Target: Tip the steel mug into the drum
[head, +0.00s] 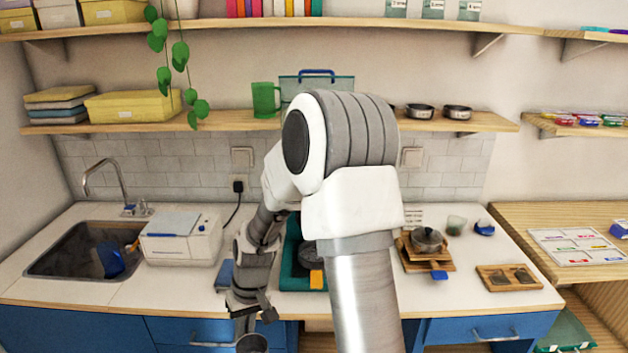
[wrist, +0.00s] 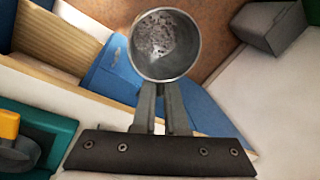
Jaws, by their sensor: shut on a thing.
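The steel mug (wrist: 166,46) is in my gripper (wrist: 165,92), its open mouth facing the wrist camera. Grey speckled matter shows inside it. In the head view, the mug (head: 252,343) is cut by the bottom edge, below my gripper (head: 250,312), in front of the blue cabinets. The fingers are shut on the mug's near side. A teal unit (head: 288,262) with a dark round part and an orange block stands on the counter, partly hidden by my arm. It also shows in the wrist view (wrist: 62,138). I cannot tell for sure that its round part is the drum.
A white boxy device (head: 180,245) and a sink (head: 85,255) are to the left. A pot (head: 428,240) on a wooden board and a wooden tray (head: 508,278) are to the right. A shelf (head: 225,120) runs above the counter. White counter between them is partly clear.

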